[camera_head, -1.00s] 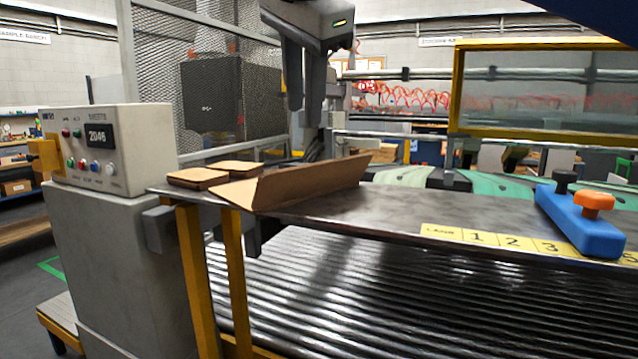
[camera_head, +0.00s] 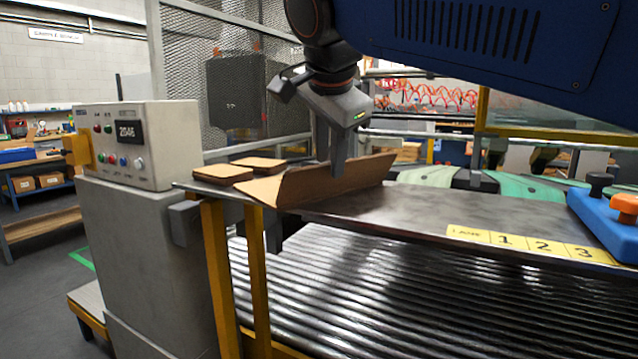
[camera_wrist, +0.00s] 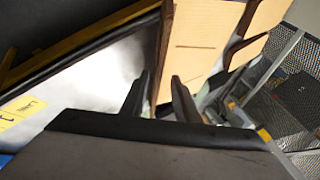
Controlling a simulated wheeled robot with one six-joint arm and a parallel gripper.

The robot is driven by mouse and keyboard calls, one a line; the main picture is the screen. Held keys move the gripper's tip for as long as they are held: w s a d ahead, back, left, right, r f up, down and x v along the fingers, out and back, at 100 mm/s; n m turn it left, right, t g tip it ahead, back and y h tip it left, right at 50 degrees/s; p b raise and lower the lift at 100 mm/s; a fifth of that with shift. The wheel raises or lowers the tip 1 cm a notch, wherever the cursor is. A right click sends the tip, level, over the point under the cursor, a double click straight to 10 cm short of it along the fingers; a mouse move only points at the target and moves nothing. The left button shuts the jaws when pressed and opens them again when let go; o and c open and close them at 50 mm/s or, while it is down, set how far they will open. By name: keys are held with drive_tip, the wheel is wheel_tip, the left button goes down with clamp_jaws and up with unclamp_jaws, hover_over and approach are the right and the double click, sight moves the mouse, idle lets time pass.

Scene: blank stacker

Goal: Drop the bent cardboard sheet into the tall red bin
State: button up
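The bent cardboard sheet (camera_head: 298,187) lies at the left end of the dark metal table, one flap tilted up. The tall red bin is not in view.
Small cardboard pads (camera_head: 222,174) lie just left of the sheet. A control box (camera_head: 140,145) stands at the left, a mesh fence (camera_head: 205,50) behind. A blue block with an orange knob (camera_head: 605,225) and a yellow lane strip (camera_head: 520,243) are at the right. The table's middle is bare.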

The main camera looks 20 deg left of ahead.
sight(331, 193)
drive_tip(key=shift+x, duration=2.6)
drive_tip(key=shift+d, duration=0.15)
clamp_jaws()
